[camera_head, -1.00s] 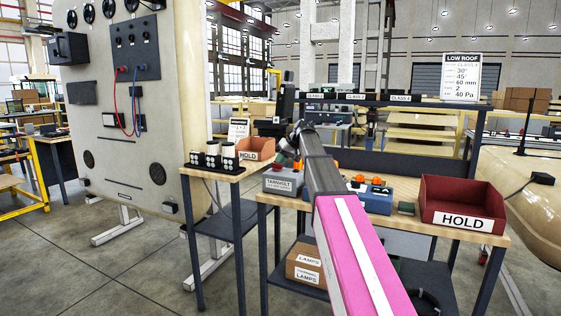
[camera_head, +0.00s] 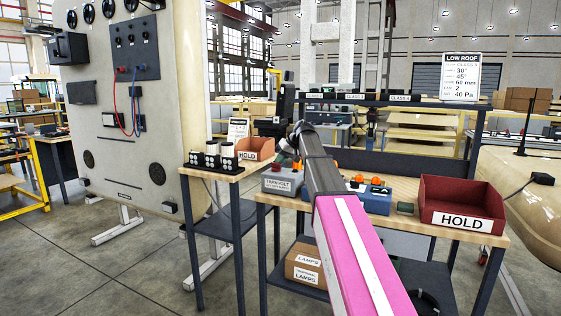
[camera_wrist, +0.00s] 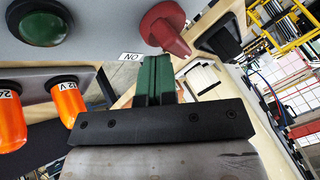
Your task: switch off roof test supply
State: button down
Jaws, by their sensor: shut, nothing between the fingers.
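In the wrist view, my gripper (camera_wrist: 155,68) has its green fingers closed together with nothing between them. A red lever or knob (camera_wrist: 163,28) stands out from a pale grey panel (camera_wrist: 100,25) just beyond the fingertips, close to them; I cannot tell whether they touch. A small label (camera_wrist: 130,57), reading ON upside down, is beside the fingers. A dark green lamp or button (camera_wrist: 42,24) is on the same panel. In the head view, a grey box (camera_head: 281,181) with a white label stands on the bench, partly hidden by my arm.
Orange parts marked 24 and 12 V (camera_wrist: 68,100) stand left of the fingers. On the bench are a blue box (camera_head: 375,199) with orange tops and a red HOLD bin (camera_head: 462,202).

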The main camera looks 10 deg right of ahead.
jog(key=w+d+r, duration=0.5)
jog(key=d+r, duration=0.2)
jog(key=r, duration=0.1)
jog(key=shift+w+d, duration=0.2)
jog(key=shift+r, duration=0.1)
